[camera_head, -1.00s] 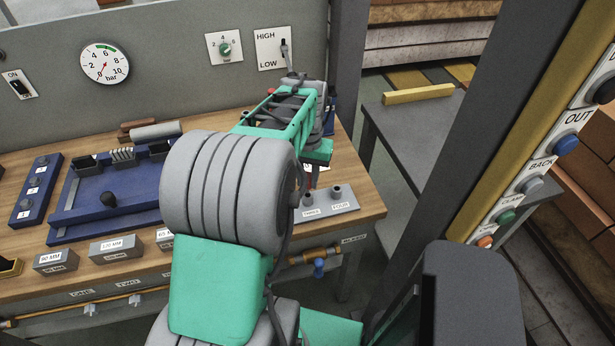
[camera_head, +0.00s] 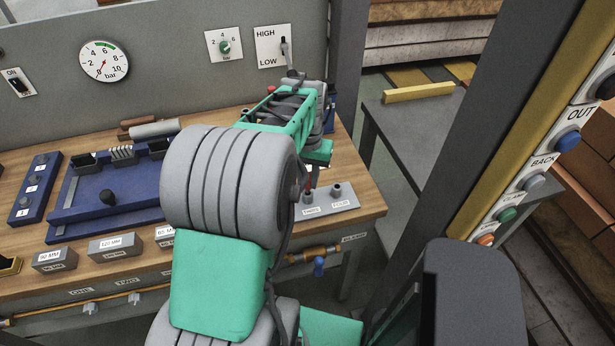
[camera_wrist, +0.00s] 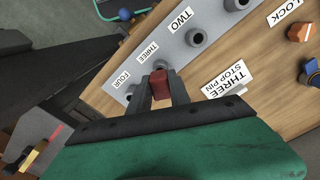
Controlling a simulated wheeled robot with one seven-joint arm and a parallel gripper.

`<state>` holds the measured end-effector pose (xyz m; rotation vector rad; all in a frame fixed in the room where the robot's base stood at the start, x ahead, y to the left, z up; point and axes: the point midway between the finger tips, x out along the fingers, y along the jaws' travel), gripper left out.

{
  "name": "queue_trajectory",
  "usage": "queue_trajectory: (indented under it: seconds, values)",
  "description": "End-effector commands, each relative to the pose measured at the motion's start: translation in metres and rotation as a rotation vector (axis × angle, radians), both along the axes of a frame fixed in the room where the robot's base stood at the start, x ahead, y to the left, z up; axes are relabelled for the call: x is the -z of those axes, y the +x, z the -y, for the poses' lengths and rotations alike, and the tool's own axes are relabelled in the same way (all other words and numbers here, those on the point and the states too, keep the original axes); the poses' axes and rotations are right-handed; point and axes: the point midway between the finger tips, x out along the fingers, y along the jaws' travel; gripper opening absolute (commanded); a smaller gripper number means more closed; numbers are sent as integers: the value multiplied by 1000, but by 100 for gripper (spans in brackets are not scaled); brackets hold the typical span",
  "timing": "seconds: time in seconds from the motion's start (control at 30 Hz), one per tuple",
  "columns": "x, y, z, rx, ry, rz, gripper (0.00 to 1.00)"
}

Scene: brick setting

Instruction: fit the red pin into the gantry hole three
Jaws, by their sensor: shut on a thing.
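The red pin (camera_wrist: 160,83) is held upright between the two fingers of my gripper (camera_wrist: 161,90) in the wrist view. In the head view, the pin (camera_head: 308,186) shows as a thin red strip just above the boss over the label THREE. The grey gantry plate (camera_head: 345,203) carries raised bosses with holes. In the wrist view the plate (camera_wrist: 172,47) shows labels TWO, THREE and FOUR. Hole three is largely hidden behind the pin and fingers, so I cannot tell whether the tip is inside. The hole two boss (camera_wrist: 196,37) is empty.
A STOP PIN label (camera_wrist: 228,82) lies on the wooden bench beside the plate. The hole four boss (camera_head: 337,190) stands close on the right. A blue fixture (camera_head: 110,190) and grey gauge blocks (camera_head: 115,246) sit left on the bench. A dark post (camera_head: 450,130) stands right.

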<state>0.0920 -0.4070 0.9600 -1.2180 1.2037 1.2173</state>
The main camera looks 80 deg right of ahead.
Motion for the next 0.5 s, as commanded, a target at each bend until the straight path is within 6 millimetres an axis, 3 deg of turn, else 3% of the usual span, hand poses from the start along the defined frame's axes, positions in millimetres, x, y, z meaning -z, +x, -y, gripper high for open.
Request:
queue_trajectory:
  seconds: [0.5]
  values:
    - [17,0,0,0,1,0,0]
